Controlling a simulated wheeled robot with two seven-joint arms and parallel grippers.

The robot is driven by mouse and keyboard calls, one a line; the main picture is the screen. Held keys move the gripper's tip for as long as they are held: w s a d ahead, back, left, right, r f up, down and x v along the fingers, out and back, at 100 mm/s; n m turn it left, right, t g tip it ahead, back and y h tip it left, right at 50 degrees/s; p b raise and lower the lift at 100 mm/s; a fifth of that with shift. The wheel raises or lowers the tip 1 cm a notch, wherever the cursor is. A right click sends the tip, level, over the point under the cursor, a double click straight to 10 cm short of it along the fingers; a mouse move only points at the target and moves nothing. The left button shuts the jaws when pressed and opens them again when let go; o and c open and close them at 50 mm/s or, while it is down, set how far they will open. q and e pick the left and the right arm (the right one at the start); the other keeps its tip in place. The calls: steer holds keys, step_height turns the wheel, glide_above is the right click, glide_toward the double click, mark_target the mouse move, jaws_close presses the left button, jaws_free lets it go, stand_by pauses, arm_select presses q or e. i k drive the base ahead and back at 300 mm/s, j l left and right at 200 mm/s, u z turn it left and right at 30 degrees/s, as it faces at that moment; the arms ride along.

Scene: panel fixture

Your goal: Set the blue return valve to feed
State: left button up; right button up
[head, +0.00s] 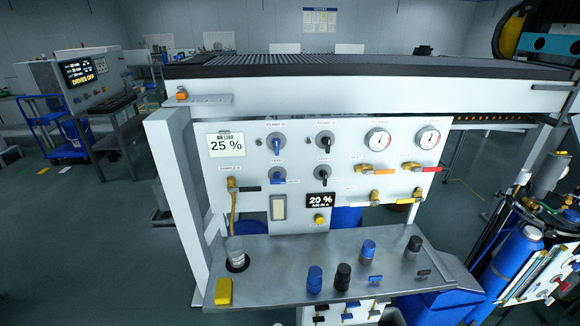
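A white panel (343,144) stands upright behind a grey shelf. Its left column carries an upper blue-handled knob (276,145) under a pump label and a lower blue-handled valve (277,175) below it. The lower blue handle points roughly downward, and a small blue tag sits to its right. An upper black-handled knob (325,143) and a lower black-handled valve (323,174) form the column to the right. The small position labels are too blurred to read surely, so I cannot tell which setting the blue valve is on. Neither of my grippers shows.
The grey shelf (300,255) below holds blue and black cylinders, a clear jar (236,254) and a yellow block (223,292). Two gauges (378,140) and several lever valves fill the panel's right side. A display (320,200) reads 20 %. Blue cylinders (515,250) stand at right.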

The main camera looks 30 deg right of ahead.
mark_target(277, 175)
steer(key=z, duration=0.85)
